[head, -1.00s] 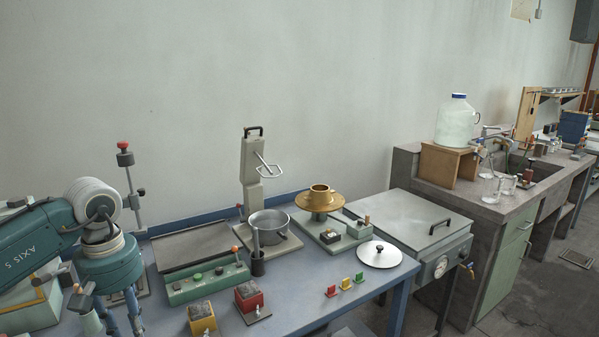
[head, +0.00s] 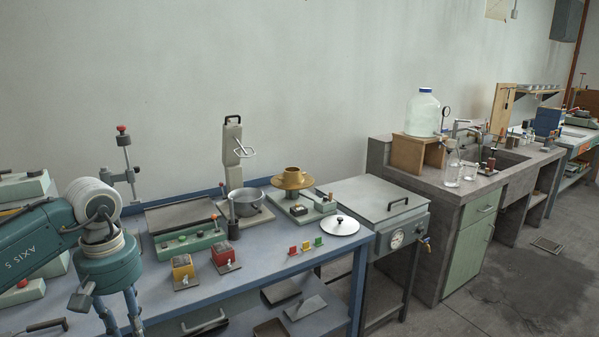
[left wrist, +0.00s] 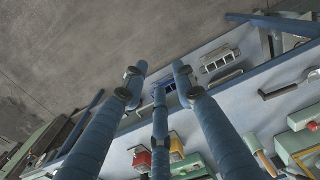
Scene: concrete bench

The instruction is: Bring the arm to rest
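My left arm (head: 62,228) comes in from the left in the head view, with its wrist bent down. My left gripper (left wrist: 158,85) shows in the left wrist view as three blue fingers, spread apart with nothing between them. In the head view only its upper finger parts show at the bottom left, and the tips are cut off. It hangs at the front left of the blue bench (head: 262,262), apart from the things on it. My right arm and gripper are not in view.
Yellow (head: 183,268) and red (head: 223,256) blocks stand near the bench front. A green switch box (head: 188,244), metal pot (head: 243,202), brass piece (head: 292,180) and round lid (head: 340,226) lie beyond. A stone sink counter (head: 455,190) stands right.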

